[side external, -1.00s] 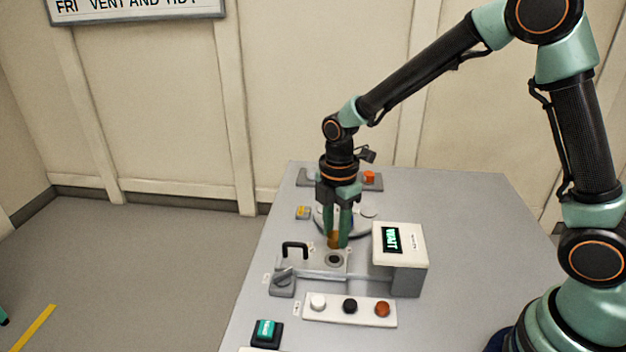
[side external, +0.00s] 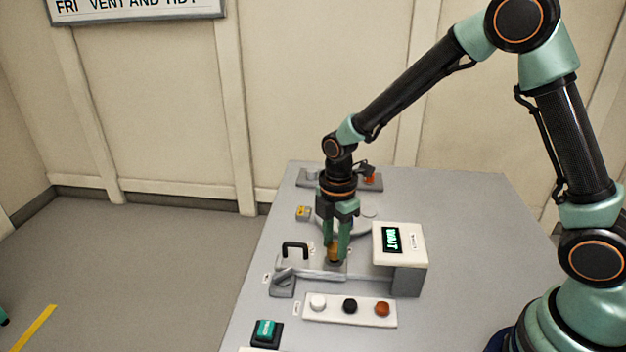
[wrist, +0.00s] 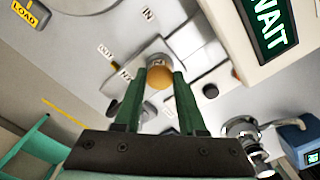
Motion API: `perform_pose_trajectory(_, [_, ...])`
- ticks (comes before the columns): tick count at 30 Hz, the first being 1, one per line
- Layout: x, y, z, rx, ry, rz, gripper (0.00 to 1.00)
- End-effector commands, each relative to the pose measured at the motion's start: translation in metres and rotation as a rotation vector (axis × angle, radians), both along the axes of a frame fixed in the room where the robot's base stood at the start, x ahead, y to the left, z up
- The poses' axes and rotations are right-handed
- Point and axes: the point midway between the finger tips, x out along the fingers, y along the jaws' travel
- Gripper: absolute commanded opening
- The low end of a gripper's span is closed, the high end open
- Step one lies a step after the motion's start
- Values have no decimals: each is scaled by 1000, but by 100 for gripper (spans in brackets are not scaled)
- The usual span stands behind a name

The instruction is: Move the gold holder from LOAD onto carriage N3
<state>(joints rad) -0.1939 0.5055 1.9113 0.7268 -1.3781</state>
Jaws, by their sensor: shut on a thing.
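The gold holder (side external: 334,253) is between the green fingers of my gripper (side external: 337,246), which is shut on it. It hangs upright, low over the round seat of the light grey plate (side external: 310,271) with a black handle. Its lower end hides most of the seat; I cannot tell whether it touches. In the wrist view the holder's round gold top (wrist: 158,78) shows between the fingertips.
A box with a WAIT display (side external: 400,245) stands close right of my gripper. A grey disc (side external: 365,222) is behind.

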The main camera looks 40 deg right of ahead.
Motion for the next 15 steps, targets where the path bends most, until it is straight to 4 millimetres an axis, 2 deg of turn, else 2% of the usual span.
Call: perform_pose_trajectory(15, [0,0,-5,0,-1,0,0])
